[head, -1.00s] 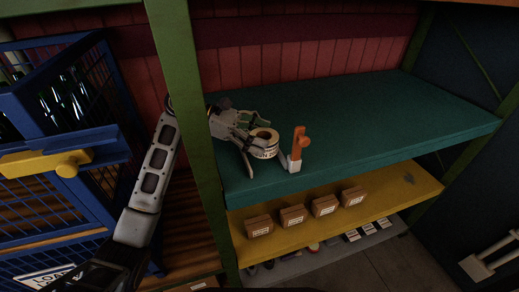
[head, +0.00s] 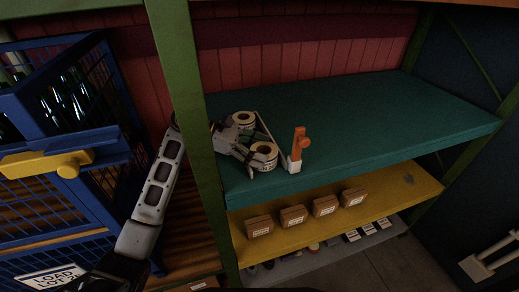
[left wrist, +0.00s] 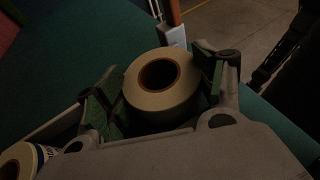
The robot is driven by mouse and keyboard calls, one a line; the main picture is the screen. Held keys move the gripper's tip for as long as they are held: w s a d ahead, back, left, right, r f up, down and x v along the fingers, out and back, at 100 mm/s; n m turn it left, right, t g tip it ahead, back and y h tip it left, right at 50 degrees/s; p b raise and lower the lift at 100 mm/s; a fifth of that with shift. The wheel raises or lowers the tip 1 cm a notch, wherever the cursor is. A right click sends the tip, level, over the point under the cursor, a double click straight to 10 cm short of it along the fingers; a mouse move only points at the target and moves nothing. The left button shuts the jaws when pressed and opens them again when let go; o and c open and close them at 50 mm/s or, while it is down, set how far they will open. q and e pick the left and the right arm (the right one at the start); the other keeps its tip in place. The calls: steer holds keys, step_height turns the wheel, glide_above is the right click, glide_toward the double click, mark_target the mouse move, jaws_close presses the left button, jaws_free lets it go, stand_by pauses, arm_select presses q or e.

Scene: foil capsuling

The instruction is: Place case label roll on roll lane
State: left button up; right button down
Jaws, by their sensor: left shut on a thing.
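A white label roll (head: 263,156) with a brown core sits between the fingers of my left gripper (head: 254,158), near the front left of the green shelf. In the left wrist view the same roll (left wrist: 160,88) is between the green finger pads, its open core facing the camera. A second white roll (head: 243,119) stands just behind the gripper; it shows in part at the lower left of the wrist view (left wrist: 20,160). A thin pale rail (head: 270,133), perhaps the roll lane's side, runs beside the rolls to an orange post on a white base (head: 294,165). My right gripper is not in view.
The green shelf (head: 370,115) is clear to the right of the orange post. A green upright (head: 183,110) stands close to my left arm. Brown boxes (head: 323,206) line the yellow shelf below. A blue cage (head: 60,130) with bottles is at the left.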

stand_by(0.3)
arm_select(q)
steer(key=o, duration=0.7)
steer(key=shift+o, duration=0.6)
steer(key=shift+f, duration=0.1)
steer(key=shift+a+r+p, duration=0.5)
steer(key=shift+a+p, duration=0.15)
steer(key=shift+p, duration=0.15)
steer(key=shift+p+v, duration=2.4)
steer(key=shift+v, duration=0.4)
steer(key=shift+a, duration=0.25)
